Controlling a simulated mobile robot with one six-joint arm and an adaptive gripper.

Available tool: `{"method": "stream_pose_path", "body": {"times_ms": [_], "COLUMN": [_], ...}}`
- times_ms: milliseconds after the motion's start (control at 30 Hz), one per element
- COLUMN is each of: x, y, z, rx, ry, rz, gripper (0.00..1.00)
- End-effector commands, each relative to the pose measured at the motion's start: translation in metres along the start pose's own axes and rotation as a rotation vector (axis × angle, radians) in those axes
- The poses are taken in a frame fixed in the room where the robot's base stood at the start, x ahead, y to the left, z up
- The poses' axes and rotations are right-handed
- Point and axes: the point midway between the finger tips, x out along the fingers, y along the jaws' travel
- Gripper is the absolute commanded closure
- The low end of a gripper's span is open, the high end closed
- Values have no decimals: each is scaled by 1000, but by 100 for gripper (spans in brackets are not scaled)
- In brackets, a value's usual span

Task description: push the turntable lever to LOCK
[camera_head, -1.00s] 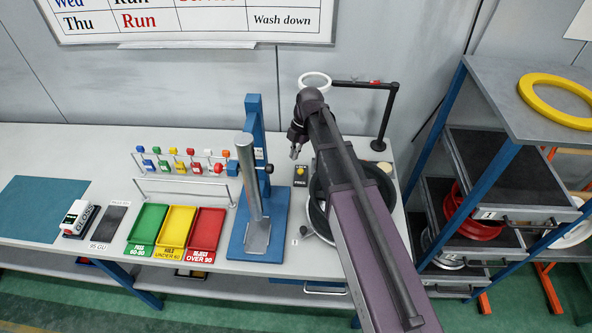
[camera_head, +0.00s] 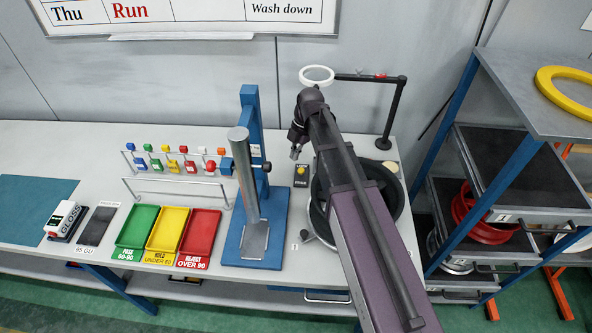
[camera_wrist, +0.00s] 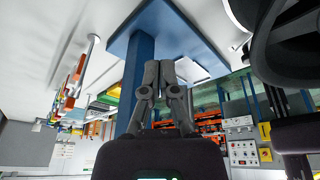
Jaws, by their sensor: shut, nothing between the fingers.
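The turntable lever (camera_head: 301,171) shows in the head view as a small yellow knob on a dark plate between the blue stand and the turntable. The plate's upper label seems to read LOCK; the lower label is too small to read surely. The turntable (camera_head: 395,197) carries a black wheel, partly hidden behind my arm. My gripper (camera_head: 294,155) is up and slightly left of the lever in the picture, apart from it as far as I can tell. In the wrist view my gripper (camera_wrist: 167,66) is shut and empty. The lever is not seen there.
The blue stand (camera_head: 236,240) with a metal cylinder is left of the lever. Green (camera_head: 136,228), yellow (camera_head: 168,230) and red (camera_head: 200,232) trays lie further left. A ring lamp (camera_head: 317,75) on a black post stands behind. A drawer rack (camera_head: 520,170) is at right.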

Motion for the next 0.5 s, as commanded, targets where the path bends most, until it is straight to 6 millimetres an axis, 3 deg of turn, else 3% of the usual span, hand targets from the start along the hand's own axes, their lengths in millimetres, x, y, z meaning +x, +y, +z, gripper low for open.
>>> {"method": "stream_pose_path", "body": {"times_ms": [500], "x": [23], "y": [0], "z": [0], "rx": [-2], "ry": [0], "rz": [0], "gripper": [100]}}
